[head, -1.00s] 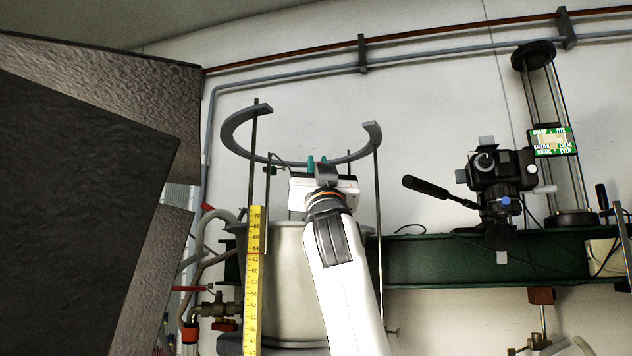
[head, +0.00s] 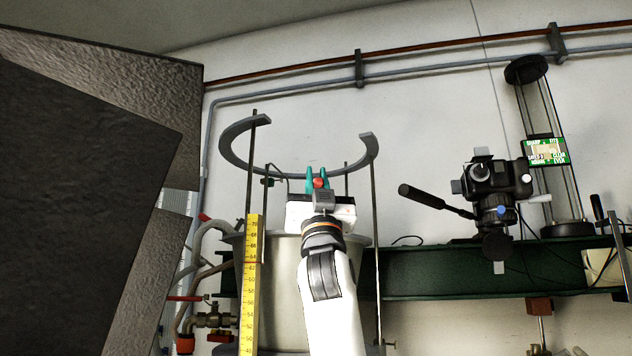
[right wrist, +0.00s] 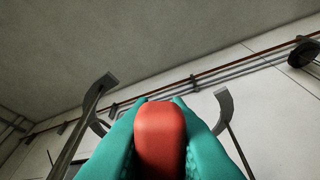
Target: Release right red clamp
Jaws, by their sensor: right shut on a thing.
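My right gripper (head: 317,173) points up in front of the tank (head: 285,270), with its teal fingers shut on a red clamp (head: 319,183). In the right wrist view the red clamp (right wrist: 160,140) is a rounded red block between the two teal fingers (right wrist: 163,101), which touch its sides. Only its near face shows, and I cannot tell whether it touches anything else. A grey open ring (head: 235,150) on thin rods stands above the tank, behind the gripper. My left gripper is not in view.
A yellow ruler (head: 250,290) stands left of my right arm. A black camera on a mount (head: 497,180) is at the right, over a green beam (head: 450,270). Hoses and a brass valve (head: 212,320) are at lower left. Large dark panels (head: 80,200) block the left side.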

